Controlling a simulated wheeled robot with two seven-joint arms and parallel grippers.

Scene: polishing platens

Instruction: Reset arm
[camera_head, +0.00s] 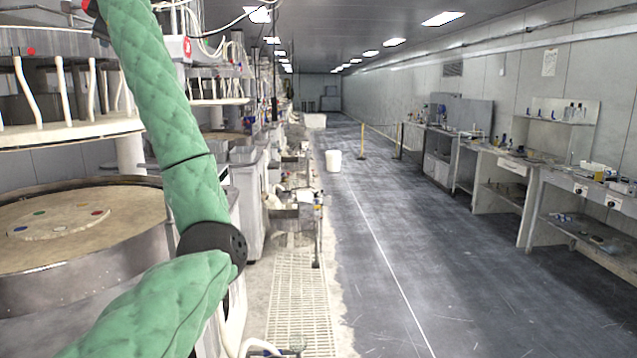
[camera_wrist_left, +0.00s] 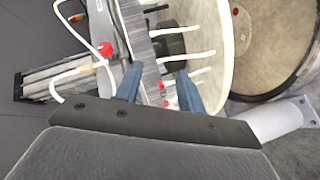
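My left arm (camera_head: 185,160), in a green quilted cover, rises across the left of the head view, and its hand end is out of that picture. My left gripper (camera_wrist_left: 158,86) shows in the left wrist view. Its two blue fingers are spread apart with nothing held between them. A polishing machine's pale round plate (camera_wrist_left: 215,50) with white tubes and red fittings lies behind the fingers. A round platen (camera_head: 80,220) with coloured spots on its centre disc sits left of my arm in the head view. My right arm and gripper are not in view.
The upper machine plate (camera_head: 70,130) with hanging tubes is close to my left arm. Benches (camera_head: 525,165) with small items line the right wall. A white bucket (camera_head: 333,160) stands on the floor. The dark aisle floor (camera_head: 430,240) is clear.

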